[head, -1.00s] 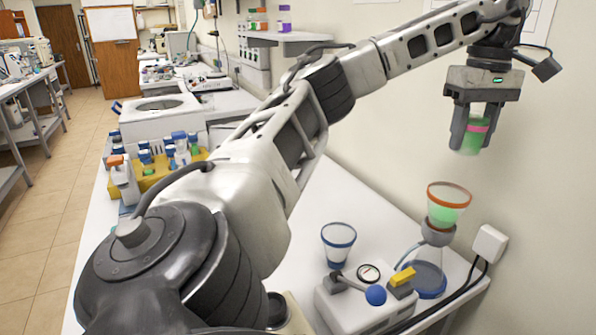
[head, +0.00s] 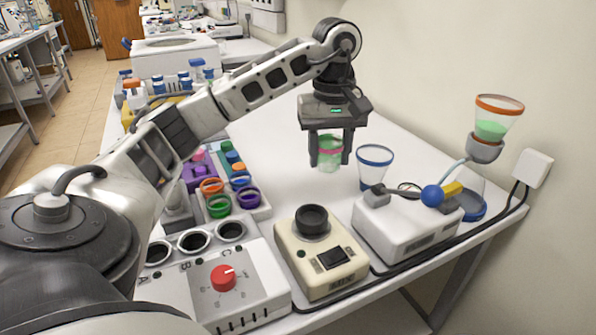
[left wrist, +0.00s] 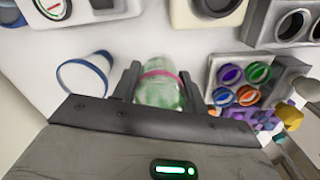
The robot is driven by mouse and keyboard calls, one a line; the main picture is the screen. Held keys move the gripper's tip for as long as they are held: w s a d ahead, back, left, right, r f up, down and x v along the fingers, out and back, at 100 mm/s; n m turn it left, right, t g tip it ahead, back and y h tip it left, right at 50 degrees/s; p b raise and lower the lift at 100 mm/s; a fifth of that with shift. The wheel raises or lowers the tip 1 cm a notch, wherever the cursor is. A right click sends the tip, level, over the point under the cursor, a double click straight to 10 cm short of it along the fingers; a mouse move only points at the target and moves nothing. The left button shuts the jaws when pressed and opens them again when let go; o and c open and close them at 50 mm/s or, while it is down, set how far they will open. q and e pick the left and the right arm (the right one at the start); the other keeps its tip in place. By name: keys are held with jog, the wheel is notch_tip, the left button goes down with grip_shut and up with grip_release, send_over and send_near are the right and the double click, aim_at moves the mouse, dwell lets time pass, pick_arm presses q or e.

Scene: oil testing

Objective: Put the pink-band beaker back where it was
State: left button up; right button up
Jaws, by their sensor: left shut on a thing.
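My left gripper (head: 329,150) is shut on the pink-band beaker (head: 330,158), a clear cup with a pink band and some green tint inside. It holds the beaker upright above the white table, left of the blue-band beaker (head: 375,165). In the left wrist view the pink-band beaker (left wrist: 161,90) sits between the two fingers, and the blue-band beaker (left wrist: 86,77) is to its left. A holder with orange, green, blue and purple ringed openings (head: 220,206) stands left of the gripper. My right gripper is not in view.
A cream device (head: 320,268), a white pump box (head: 408,233) and a heater block with a red knob (head: 223,278) line the front. The table behind the gripper is clear.

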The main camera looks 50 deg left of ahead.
pick_arm(q)
jog(key=f, duration=0.5)
jog(key=shift+s+a+f, duration=0.15)
jog(key=shift+s+f, duration=0.05)
jog(key=shift+f, duration=2.4)
jog(key=shift+f, duration=0.15)
jog(key=o, duration=1.1)
notch_tip(320, 180, up, 12)
jog(key=shift+r+p, duration=0.2)
jog(key=shift+p, duration=0.15)
